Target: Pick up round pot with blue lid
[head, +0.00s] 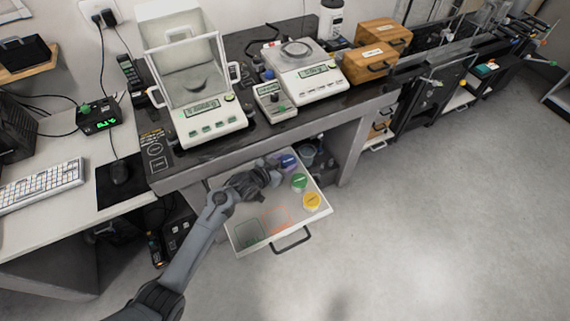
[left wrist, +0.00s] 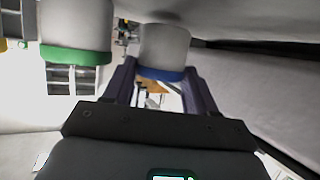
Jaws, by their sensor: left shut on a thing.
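The round pot with blue lid (head: 288,161) stands in the open drawer, near its back right, partly hidden by my left gripper (head: 274,170). In the left wrist view the pot (left wrist: 165,43) has a pale grey body and a blue lid band, and appears upside down. My left gripper (left wrist: 160,72) is shut on it, with one dark finger on each side at the lid. My right gripper is in neither view.
The open white drawer (head: 318,222) also holds a green-lidded pot (head: 298,183) close to the blue one and a yellow-lidded pot (head: 311,201). The dark table edge (head: 215,172) overhangs the drawer's back. The drawer front has a dark handle (head: 291,241). Floor to the right is clear.

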